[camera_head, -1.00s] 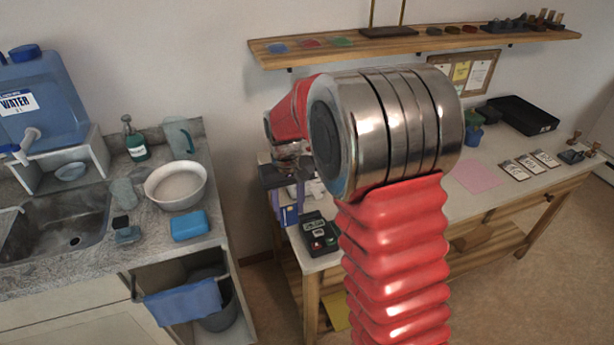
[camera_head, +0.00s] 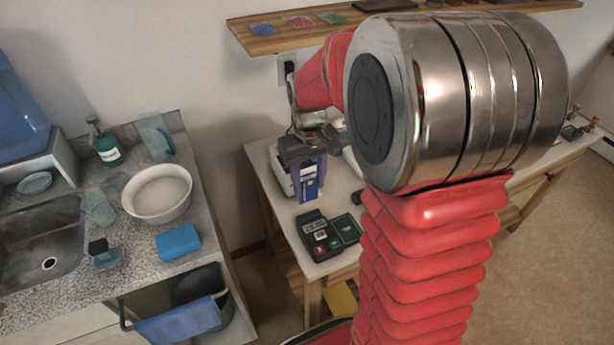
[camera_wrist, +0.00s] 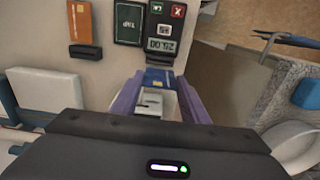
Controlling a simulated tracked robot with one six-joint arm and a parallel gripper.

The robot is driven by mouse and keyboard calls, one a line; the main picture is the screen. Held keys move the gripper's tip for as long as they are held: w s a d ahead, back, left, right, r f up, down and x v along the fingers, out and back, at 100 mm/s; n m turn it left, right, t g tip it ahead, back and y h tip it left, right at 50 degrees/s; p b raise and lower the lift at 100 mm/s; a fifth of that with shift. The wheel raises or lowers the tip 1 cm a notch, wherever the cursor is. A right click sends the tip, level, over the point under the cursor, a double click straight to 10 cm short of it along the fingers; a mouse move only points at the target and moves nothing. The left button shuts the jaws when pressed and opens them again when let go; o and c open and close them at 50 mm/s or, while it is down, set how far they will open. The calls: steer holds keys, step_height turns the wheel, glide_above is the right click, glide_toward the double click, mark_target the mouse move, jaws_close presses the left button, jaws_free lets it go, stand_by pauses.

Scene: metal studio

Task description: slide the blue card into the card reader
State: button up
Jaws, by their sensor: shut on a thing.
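My gripper (camera_wrist: 157,100) has purple fingers shut on the blue card (camera_wrist: 160,76), which sticks out past the fingertips. In the head view my gripper (camera_head: 307,176) hangs above the table with the blue card (camera_head: 308,190) pointing down. The card reader (camera_head: 316,242) is a black terminal with a lit display and red and green keys. It lies just in front of and below the card. In the wrist view the reader (camera_wrist: 163,28) appears upside down, its near edge close to the card's end. I cannot tell whether they touch.
A dark green tip tray (camera_wrist: 129,22) lies beside the reader. An orange card (camera_wrist: 79,24) and a white box (camera_wrist: 48,88) lie to the left in the wrist view. A sink counter with a white bowl (camera_head: 157,192) and blue sponge (camera_head: 178,243) stands left, across a gap.

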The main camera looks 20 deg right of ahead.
mark_target(309, 195)
steer(key=shift+f, duration=0.15)
steer(key=shift+s+d+f, duration=0.1)
steer(key=shift+f, duration=2.4)
steer(key=shift+f, duration=1.75)
stand_by(0.7)
steer(key=o, duration=1.1)
